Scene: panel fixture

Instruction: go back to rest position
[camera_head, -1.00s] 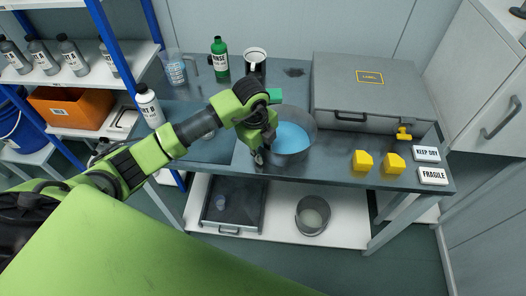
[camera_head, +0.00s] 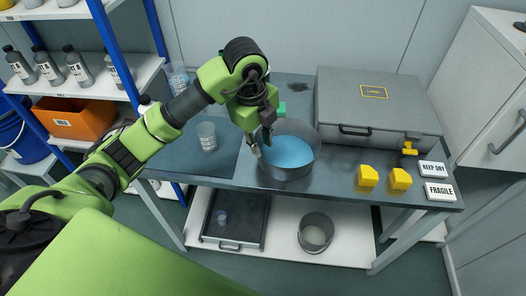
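My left arm comes in from the left and reaches over the workbench (camera_head: 225,172). My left gripper (camera_head: 262,146) points down at the left rim of a grey round pot (camera_head: 287,172) with blue liquid (camera_head: 288,151) in it. I see nothing held between its fingers, but their spacing is too small to tell. I cannot tell whether the fingertips touch the pot rim. My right gripper is not in view.
A clear beaker (camera_head: 207,136) stands left of the pot. A grey case (camera_head: 370,105), yellow blocks (camera_head: 367,177) and signs (camera_head: 439,191) are on the right. A shelf with bottles (camera_head: 78,68) is at left. A tray (camera_head: 236,222) and a bucket (camera_head: 315,232) sit below.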

